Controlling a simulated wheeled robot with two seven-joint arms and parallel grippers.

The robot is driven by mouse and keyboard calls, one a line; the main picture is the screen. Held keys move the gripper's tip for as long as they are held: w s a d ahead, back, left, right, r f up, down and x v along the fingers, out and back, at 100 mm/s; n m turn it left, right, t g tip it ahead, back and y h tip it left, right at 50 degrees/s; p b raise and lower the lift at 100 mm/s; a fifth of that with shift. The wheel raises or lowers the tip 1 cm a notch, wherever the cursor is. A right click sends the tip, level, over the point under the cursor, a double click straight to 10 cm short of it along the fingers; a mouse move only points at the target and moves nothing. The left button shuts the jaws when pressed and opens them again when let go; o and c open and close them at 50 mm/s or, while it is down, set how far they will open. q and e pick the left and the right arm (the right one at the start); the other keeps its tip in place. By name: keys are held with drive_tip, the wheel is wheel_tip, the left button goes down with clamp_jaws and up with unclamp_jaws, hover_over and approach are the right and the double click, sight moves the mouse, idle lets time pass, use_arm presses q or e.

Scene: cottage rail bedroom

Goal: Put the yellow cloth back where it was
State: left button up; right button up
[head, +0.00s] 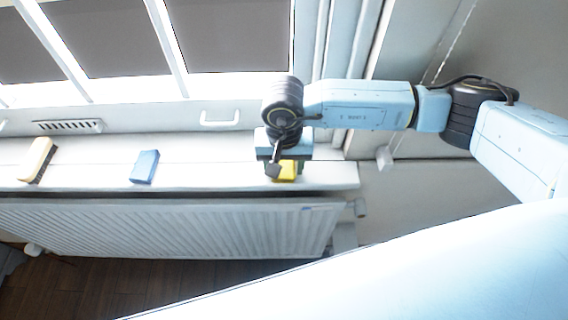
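The yellow cloth (287,171) is at the right end of the white window sill (215,176), directly under and partly hidden by my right gripper (284,167). It looks like a small folded yellow block. The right gripper points down at the sill, with its fingers at the cloth. Whether the fingers are closed on the cloth, and whether the cloth touches the sill, I cannot tell. My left gripper is not in view.
A blue folded cloth or block (145,166) lies mid-sill. A cream block with a dark side (37,159) lies at the far left. Bare sill separates them. A white radiator (170,228) is below; window handles (220,119) stick out behind. A cord with a pull (385,158) hangs right.

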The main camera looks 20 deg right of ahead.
drive_tip(key=o, duration=0.3)
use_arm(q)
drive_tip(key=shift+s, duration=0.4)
use_arm(e)
drive_tip(key=shift+r, duration=0.15)
wheel_tip(320, 180, up, 8)
drive_tip(key=p, duration=0.4)
drive_tip(key=shift+f, duration=0.2)
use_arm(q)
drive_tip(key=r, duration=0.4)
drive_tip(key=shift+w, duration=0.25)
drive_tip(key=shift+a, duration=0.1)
use_arm(e)
drive_tip(key=shift+a+f, duration=0.1)
